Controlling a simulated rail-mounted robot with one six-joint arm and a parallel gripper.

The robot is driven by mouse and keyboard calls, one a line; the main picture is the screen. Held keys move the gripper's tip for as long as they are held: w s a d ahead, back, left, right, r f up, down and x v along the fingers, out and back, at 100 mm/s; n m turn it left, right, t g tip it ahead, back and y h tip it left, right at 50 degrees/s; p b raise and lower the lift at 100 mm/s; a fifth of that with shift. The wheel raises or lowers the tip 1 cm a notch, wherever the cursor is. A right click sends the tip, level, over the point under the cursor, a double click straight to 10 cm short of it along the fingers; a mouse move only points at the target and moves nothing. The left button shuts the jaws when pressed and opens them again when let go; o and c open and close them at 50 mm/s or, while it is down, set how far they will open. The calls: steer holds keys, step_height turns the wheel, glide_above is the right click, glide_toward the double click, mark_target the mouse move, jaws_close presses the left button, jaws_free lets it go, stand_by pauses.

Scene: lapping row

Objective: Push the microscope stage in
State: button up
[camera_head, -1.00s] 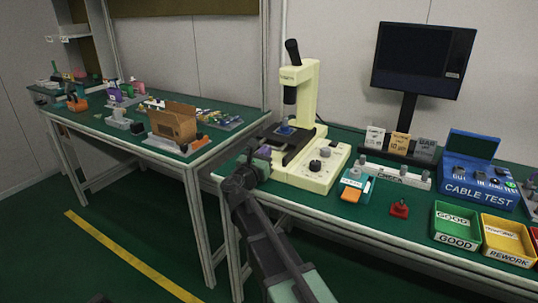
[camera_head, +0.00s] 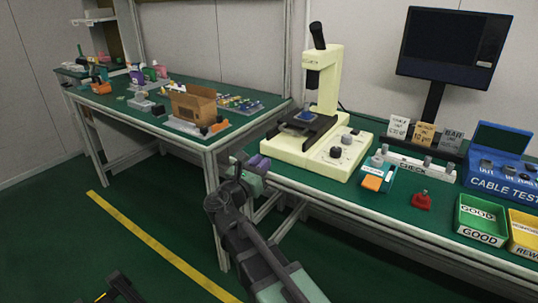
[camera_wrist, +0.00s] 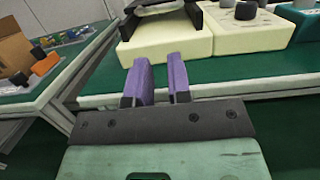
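The cream microscope (camera_head: 327,92) stands on the left end of the green bench. Its dark stage (camera_head: 289,129) sits between black rails over the base, with a small blue piece (camera_head: 306,116) on it under the lens. I cannot tell how far in the stage is. My gripper (camera_head: 259,163) is in front of and left of the microscope base, apart from it. In the wrist view my gripper (camera_wrist: 161,80) shows two purple fingers with a narrow empty gap, pointing toward the cream base (camera_wrist: 165,42). The stage is cut off at that view's top edge.
A teal box with an orange top (camera_head: 372,182) and a red piece (camera_head: 422,200) lie right of the microscope. Green (camera_head: 481,238) and yellow bins stand further right. A second bench with a cardboard box (camera_head: 193,104) is at left. Open floor lies in front.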

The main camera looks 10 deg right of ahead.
mark_target(289, 132)
steer(key=o, duration=0.4)
steer(key=shift+m, duration=0.4)
steer(key=r+p, duration=0.2)
steer(key=d+r+p, duration=0.1)
steer(key=r+p, duration=0.1)
steer(key=w+r+p, duration=0.1)
steer(key=r+p, duration=0.1)
steer(key=shift+d+r, duration=0.15)
steer(key=shift+d, duration=0.2)
steer(key=shift+c, duration=0.2)
steer(key=w+d+f+m+g+y, duration=0.1)
steer(key=w+d+m, duration=0.2)
steer(key=m, duration=0.2)
steer(key=w+d+f+m+g+y+p, duration=0.1)
steer(key=w+d+m, duration=0.2)
steer(key=m, duration=0.3)
steer(key=w+d+f+m+g+y+p, duration=0.1)
steer(key=w+d+m, duration=0.2)
steer(key=m, duration=0.3)
steer(key=shift+w+f, duration=0.2)
steer(key=shift+w, duration=0.3)
steer(key=shift+a, duration=0.1)
jaws_close()
